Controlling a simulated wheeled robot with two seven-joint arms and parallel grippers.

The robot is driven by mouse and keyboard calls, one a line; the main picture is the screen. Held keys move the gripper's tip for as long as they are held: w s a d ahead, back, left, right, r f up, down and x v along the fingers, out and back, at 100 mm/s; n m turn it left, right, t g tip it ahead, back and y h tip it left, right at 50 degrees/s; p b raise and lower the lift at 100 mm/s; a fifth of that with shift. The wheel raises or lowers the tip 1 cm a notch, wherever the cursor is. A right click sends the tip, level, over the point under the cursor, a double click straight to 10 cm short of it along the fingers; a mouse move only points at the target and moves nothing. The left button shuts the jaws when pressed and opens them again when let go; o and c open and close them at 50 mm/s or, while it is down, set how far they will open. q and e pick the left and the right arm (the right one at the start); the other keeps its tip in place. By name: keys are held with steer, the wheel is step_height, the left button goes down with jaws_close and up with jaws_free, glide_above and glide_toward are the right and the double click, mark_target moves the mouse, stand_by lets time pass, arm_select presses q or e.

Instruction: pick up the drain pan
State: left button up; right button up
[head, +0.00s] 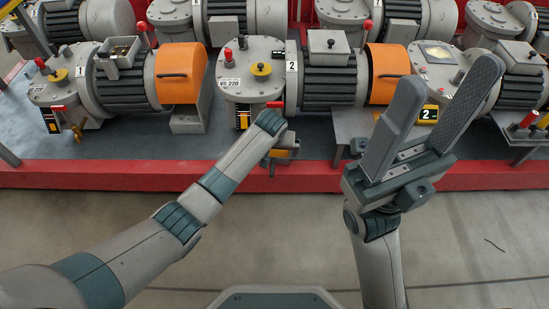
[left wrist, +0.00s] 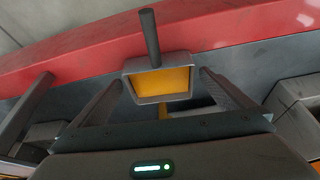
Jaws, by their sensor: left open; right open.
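The drain pan is a small grey-rimmed tray with a yellow inside and a dark bar handle; in the left wrist view the drain pan (left wrist: 163,82) lies just beyond my fingertips, with its handle pointing away toward the red edge. In the head view my left arm partly hides this gripper (head: 283,143). My right gripper (head: 447,76) is open and empty, raised at the right.
Grey machines with orange covers, such as machine 2 (head: 330,78) and machine 1 (head: 120,85), stand closely on a grey deck. The deck has a raised red edge (head: 120,175). The concrete floor (head: 480,240) in front is clear.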

arm_select(q)
steer(key=shift+w+f, duration=0.15)
steer(key=shift+f, duration=0.15)
steer(key=c, duration=1)
steer(key=shift+r, duration=0.2)
steer(key=shift+c, duration=0.2)
